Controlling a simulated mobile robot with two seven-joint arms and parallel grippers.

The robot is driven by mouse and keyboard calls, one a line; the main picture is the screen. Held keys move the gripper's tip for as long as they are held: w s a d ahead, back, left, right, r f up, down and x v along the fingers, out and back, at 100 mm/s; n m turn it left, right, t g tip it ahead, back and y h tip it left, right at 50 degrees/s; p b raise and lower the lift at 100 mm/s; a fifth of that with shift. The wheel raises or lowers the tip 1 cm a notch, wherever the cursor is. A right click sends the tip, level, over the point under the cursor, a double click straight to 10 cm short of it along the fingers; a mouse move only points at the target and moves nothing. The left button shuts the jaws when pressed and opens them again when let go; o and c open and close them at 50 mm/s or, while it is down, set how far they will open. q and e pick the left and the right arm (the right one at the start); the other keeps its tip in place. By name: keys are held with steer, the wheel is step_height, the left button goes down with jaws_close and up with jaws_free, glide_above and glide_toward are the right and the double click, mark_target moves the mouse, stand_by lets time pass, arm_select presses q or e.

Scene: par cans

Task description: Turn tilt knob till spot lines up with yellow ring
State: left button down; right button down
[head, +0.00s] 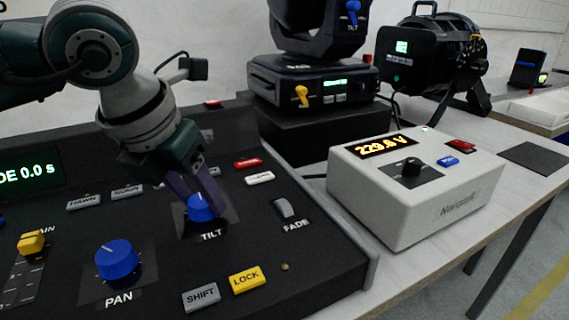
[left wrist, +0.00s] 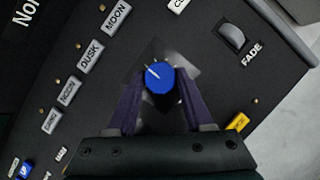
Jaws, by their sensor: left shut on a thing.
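The blue tilt knob (head: 201,208) stands on the black console, above its TILT label. My left gripper (head: 205,200) comes down on it from above. In the left wrist view, the fingers of my left gripper (left wrist: 158,88) are shut on the sides of the knob (left wrist: 160,78). A white pointer line on the knob's top points to the upper left in that view. The light spot and the yellow ring are not in view. My right gripper is not in view.
The blue pan knob (head: 117,260), a grey SHIFT button (head: 201,297), a yellow LOCK button (head: 246,279) and the fade wheel (head: 285,208) surround the tilt knob. A white power box (head: 415,190) stands to the right. A moving-head light (head: 312,75) stands behind.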

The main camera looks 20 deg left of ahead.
arm_select(q)
steer(key=m+h+b, duration=0.1)
steer(key=m+b, duration=0.1)
steer(key=m, duration=0.1)
steer(key=shift+a+f, duration=0.1)
steer(key=shift+a, duration=0.05)
steer(key=m+h+b, duration=0.1)
steer(key=m, duration=0.1)
steer(key=m+b, duration=0.1)
steer(key=m, duration=0.1)
steer(key=shift+w+g+h, duration=0.1)
steer(key=shift+g+h, duration=0.2)
steer(key=shift+h, duration=0.1)
steer(key=m+g+h+b, duration=0.1)
steer(key=m, duration=0.3)
steer(key=shift+w+a+b, duration=0.1)
steer(key=shift+b, duration=0.25)
steer(key=shift+m+g+h+b, duration=0.45)
steer(key=shift+m+g, duration=0.15)
steer(key=shift+m, duration=1.2)
steer(key=shift+c, duration=1.5)
jaws_free()
steer(key=p+v, duration=0.1)
steer(key=v, duration=0.9)
steer(key=shift+p, duration=0.3)
